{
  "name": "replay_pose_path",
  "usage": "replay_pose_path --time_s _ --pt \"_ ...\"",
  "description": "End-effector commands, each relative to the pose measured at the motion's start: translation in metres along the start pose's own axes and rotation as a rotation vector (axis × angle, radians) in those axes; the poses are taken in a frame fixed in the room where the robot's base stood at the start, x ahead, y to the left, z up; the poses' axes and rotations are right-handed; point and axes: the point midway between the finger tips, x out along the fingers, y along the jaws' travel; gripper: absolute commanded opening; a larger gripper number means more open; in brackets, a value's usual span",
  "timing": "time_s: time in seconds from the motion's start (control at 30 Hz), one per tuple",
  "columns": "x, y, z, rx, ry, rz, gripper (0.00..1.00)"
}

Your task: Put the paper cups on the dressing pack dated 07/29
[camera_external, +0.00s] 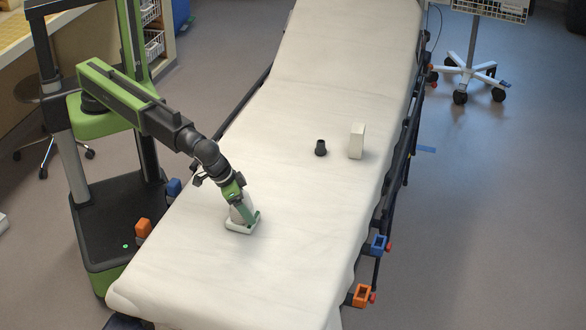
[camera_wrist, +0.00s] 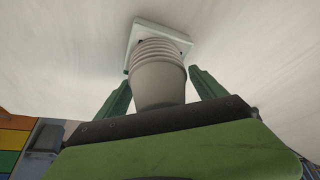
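The paper cups (camera_external: 237,214) are a pale grey-white nested stack, and they look upright with their ribbed rims down. They also show in the wrist view (camera_wrist: 158,82), between my two green fingers. They appear to rest on a flat white pack with a pale green edge (camera_external: 231,228), which also shows in the wrist view (camera_wrist: 136,34). No date can be read on it. My gripper (camera_external: 243,211) points down at the stack.
The white-covered stretcher (camera_external: 200,270) holds everything. A small black cup-like object (camera_external: 320,148) and an upright off-white box (camera_external: 357,141) stand farther back to the right. The sheet between them and my gripper is clear. Dark rails (camera_external: 393,175) run along the right edge.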

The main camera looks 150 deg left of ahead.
Motion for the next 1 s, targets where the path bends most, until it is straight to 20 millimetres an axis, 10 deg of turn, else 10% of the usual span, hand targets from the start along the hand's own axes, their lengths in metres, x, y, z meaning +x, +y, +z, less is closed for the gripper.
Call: replay_pose_path --time_s 0.33,0.8,1.0 --pt "-0.012 0.0 -0.003 0.001 0.0 0.0 0.8" --pt "-0.113 -0.001 -0.005 0.0 0.0 0.001 0.8" --pt "-0.125 0.0 -0.002 0.001 0.0 0.0 0.8"
